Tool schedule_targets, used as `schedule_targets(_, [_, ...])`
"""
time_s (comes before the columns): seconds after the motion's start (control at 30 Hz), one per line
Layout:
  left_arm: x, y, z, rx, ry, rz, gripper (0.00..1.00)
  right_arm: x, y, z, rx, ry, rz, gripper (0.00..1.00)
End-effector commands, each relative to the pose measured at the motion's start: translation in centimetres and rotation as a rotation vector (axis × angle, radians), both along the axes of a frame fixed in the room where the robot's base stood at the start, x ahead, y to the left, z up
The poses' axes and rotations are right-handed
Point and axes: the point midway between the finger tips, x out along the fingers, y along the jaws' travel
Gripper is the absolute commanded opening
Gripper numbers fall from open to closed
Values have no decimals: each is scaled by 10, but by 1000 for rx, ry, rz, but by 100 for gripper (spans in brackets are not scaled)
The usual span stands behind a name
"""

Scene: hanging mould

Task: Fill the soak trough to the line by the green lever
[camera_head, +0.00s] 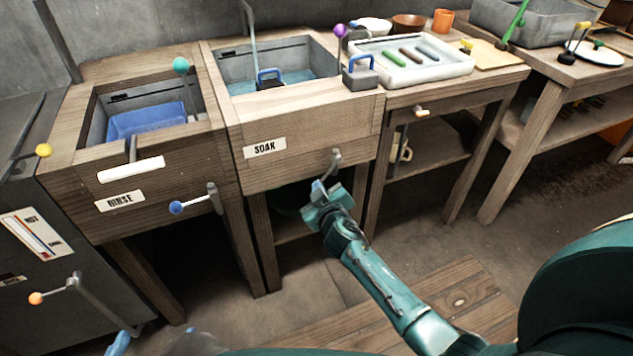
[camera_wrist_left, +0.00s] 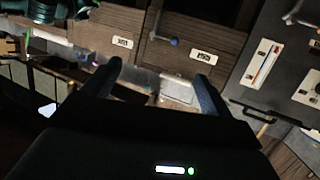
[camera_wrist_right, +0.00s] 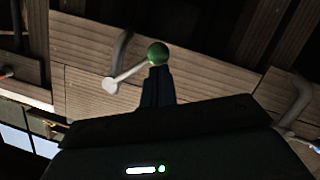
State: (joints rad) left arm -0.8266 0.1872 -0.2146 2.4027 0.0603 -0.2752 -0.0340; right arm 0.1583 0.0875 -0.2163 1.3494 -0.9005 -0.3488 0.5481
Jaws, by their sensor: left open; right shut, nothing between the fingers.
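The soak trough (camera_head: 305,128) is a wooden box with a grey lining and a SOAK label. Pale blue water (camera_head: 250,87) lies inside it, and a short dark mark (camera_head: 226,53) shows on its back wall. The green lever (camera_wrist_right: 158,53) has a ball knob on a pale arm and shows in the right wrist view; in the head view its knob is hidden by my gripper. My right gripper (camera_head: 325,193) is shut and empty, its fingertips right at the green knob; whether they touch is unclear. My left gripper (camera_wrist_left: 158,82) is open and empty, in front of the labelled troughs.
The rinse trough (camera_head: 75,192) with a blue tub (camera_head: 150,120) and a blue-knobbed lever (camera_head: 177,208) stands to the left. An orange-knobbed lever (camera_head: 36,298) is on the grey cabinet. A blue-handled block (camera_head: 360,78) sits at the soak trough's right corner. A white tray (camera_head: 440,68) is beyond.

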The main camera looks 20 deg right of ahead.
Motion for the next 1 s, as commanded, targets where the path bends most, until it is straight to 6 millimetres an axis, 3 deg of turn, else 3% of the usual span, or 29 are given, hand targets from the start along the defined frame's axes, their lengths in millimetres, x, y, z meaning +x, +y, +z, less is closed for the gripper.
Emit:
schedule_targets(0.03, [2, -3, -16, 17, 1, -14, 85, 0, -1, -11, -43, -2, -1, 0])
schedule_targets(0.4, [14, -23, -71, 140, 2, -109, 85, 0, -20, -32, -390, -13, 0, 0])
schedule_targets(0.7, [23, -29, -65, 135, -228, -109, 85, 1, -35, -38, -612, -21, -1, 0])
schedule_targets(1.0, [24, -34, -61, 130, -343, -124, 85, 1, -43, -39, -729, -24, -1, 0])
